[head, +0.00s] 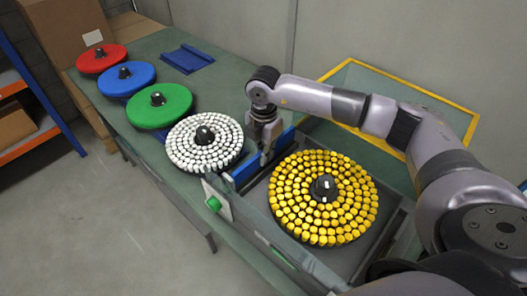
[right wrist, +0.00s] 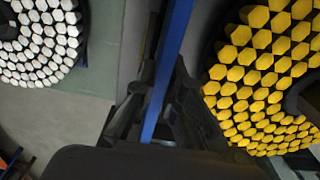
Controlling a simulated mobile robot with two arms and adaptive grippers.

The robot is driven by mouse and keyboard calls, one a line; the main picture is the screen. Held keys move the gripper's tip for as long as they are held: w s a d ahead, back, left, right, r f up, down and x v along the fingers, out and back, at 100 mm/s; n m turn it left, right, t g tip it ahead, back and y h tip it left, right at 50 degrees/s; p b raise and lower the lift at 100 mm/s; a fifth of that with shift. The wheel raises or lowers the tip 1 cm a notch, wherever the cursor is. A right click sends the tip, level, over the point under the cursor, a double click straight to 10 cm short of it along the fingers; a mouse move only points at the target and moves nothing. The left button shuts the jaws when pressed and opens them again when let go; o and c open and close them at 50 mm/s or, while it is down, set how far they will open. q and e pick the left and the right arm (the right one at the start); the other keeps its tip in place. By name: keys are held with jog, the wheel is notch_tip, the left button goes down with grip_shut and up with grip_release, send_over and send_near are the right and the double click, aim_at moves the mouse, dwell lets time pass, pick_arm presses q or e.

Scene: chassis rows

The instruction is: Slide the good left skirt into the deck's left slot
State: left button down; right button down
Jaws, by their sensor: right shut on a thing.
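My right gripper (head: 265,156) is shut on a long, thin blue skirt (head: 246,171). The skirt stands on edge along the left side of the grey deck (head: 390,228), between the white disc and the yellow disc. In the right wrist view the skirt (right wrist: 170,65) runs between the two dark fingers (right wrist: 160,105), from the top edge down to the palm. The deck's left slot is hidden by the skirt and gripper, so I cannot tell whether the skirt is seated in it. My left gripper is not in view.
The yellow-topped disc (head: 290,208) fills most of the deck. A white-topped disc (head: 205,155) stands to its left, with green (head: 177,112), blue (head: 141,88) and red (head: 115,65) discs beyond. A blue channel-shaped piece (head: 187,59) lies on the bench. A yellow frame (head: 415,88) is behind.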

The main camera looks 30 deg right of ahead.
jog(key=shift+f+b, duration=0.45)
jog(key=shift+f, duration=0.2)
jog(key=shift+f, duration=0.15)
jog(key=c, duration=1.6)
grip_release()
notch_tip(320, 180, up, 12)
jog(key=shift+s+a+f, duration=0.1)
